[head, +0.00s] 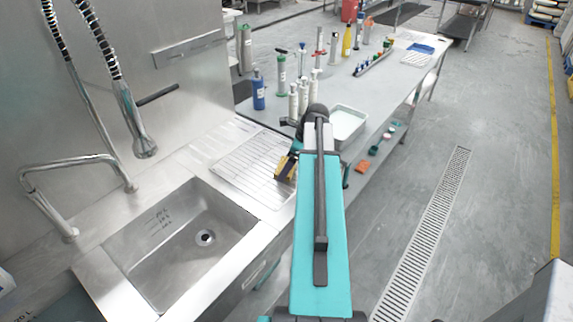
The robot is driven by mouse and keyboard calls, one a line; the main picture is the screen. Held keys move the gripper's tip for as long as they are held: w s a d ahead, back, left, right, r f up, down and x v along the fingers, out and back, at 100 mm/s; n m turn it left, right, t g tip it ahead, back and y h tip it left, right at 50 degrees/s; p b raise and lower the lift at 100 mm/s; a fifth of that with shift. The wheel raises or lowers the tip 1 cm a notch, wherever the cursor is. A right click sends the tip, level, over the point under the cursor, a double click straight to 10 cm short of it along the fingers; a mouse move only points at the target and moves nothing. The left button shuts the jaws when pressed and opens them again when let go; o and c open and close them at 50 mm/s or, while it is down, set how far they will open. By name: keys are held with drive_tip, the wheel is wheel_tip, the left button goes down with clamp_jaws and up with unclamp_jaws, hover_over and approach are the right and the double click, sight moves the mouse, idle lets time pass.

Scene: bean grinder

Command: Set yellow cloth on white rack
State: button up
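The white rack (231,170) is a flat wire rack on the steel counter, right of the sink. A small yellow patch (282,168), which looks like the yellow cloth, shows at the rack's right end beside dark parts of my gripper (287,171). Most of it is hidden behind my teal arm. I cannot tell whether the cloth touches the rack or is held above it. The gripper's fingers are too small and too covered to show whether they are open or shut.
The sink (185,245) with its faucet (75,185) lies left of the rack. A blue bottle (258,91) and several white bottles (299,98) stand behind it. A white tray (346,124) is right of my arm. An orange item (364,167) lies on the lower shelf.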

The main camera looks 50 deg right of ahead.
drive_tip(key=shift+f, duration=0.15)
drive_tip(key=o, duration=0.8)
drive_tip(key=shift+o, duration=0.2)
drive_tip(key=shift+r, duration=0.25)
drive_tip(key=b+v, duration=0.2)
drive_tip(key=v, duration=1)
drive_tip(key=shift+f, duration=0.1)
